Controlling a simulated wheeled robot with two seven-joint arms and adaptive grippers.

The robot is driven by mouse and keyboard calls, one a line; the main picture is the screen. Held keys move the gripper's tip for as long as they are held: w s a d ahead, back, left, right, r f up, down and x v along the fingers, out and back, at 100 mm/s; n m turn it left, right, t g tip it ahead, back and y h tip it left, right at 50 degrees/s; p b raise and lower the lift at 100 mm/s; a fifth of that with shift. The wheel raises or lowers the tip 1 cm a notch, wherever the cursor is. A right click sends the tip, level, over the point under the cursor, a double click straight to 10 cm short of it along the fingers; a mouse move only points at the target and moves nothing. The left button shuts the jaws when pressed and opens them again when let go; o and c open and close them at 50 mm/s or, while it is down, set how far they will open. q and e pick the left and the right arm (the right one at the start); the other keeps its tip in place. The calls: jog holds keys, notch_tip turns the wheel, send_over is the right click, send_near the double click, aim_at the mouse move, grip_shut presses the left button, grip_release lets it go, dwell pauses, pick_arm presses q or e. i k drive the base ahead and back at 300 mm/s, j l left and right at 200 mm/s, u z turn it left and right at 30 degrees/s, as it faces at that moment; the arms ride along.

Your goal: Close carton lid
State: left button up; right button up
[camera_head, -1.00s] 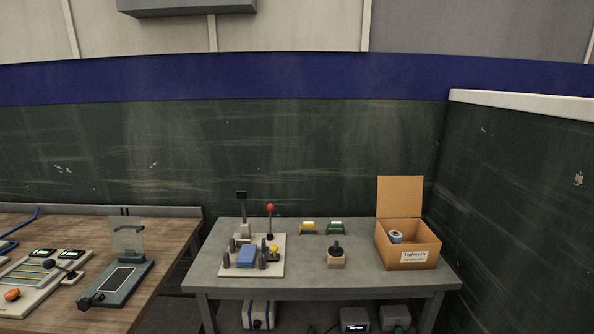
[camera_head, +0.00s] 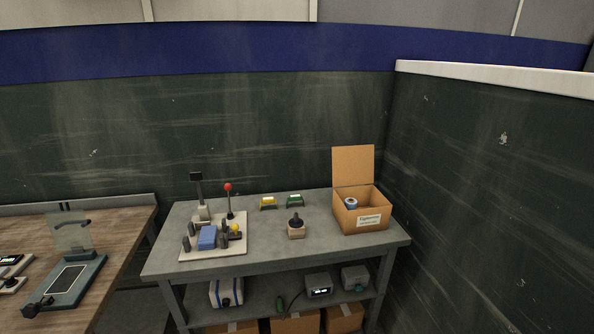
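The carton (camera_head: 347,216) stands at the right end of the grey table, with a white label on its front. Its lid (camera_head: 353,166) stands upright at the back edge, so the carton is open. A small blue and white roll (camera_head: 350,203) shows inside the carton. Neither of my grippers is in view.
The grey table (camera_head: 275,255) also holds a fixture plate (camera_head: 212,249) with a red-knobbed lever, yellow and green pieces, and a small block with a black knob (camera_head: 296,227). A wooden bench (camera_head: 121,226) is at left. Green walls stand behind and at right.

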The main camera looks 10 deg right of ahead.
aim_at(351, 165)
jog(key=i+l+u, duration=0.2)
jog(key=i, duration=0.7)
